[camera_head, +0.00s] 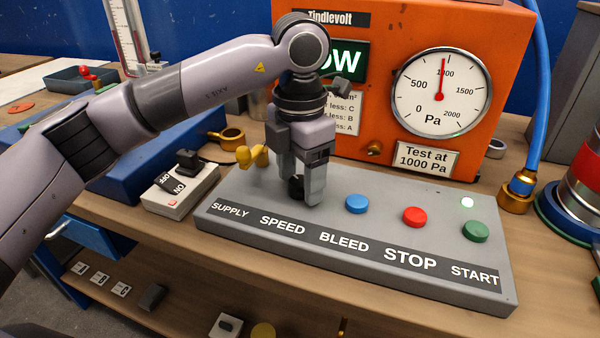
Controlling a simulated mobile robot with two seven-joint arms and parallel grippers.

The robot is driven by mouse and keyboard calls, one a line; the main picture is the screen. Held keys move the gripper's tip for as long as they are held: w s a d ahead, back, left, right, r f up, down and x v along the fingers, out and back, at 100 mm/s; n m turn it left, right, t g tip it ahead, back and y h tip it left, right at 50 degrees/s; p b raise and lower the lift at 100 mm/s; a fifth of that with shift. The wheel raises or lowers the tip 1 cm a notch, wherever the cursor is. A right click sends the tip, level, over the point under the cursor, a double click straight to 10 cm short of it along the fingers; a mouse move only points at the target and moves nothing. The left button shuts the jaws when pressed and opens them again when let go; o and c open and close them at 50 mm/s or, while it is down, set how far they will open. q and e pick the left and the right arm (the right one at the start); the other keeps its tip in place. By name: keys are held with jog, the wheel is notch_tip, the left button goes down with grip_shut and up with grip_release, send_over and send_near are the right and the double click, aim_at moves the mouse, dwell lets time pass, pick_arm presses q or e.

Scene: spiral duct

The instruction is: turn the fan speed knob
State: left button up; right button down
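The fan speed knob (296,188) appears as a small dark shape on the grey sloped control panel (340,228), behind the SPEED label. My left gripper (290,182) points down over it, with fingers around the knob's spot. The fingers hide most of the knob, and I cannot tell whether they touch it. The pressure gauge (441,92) on the orange cabinet (500,30) has its red needle near 1000 Pa. A plate below it reads "Test at 1000 Pa". My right gripper is not in view.
A yellow handle (247,157) stands left of my gripper. Blue (357,203), red (415,217) and green (475,232) buttons lie to the right. A grey switch box (180,190) sits left of the panel. A blue hose (541,100) drops at the right.

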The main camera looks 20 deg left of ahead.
aim_at(300, 180)
pick_arm(q)
jog(key=shift+r, duration=3.6)
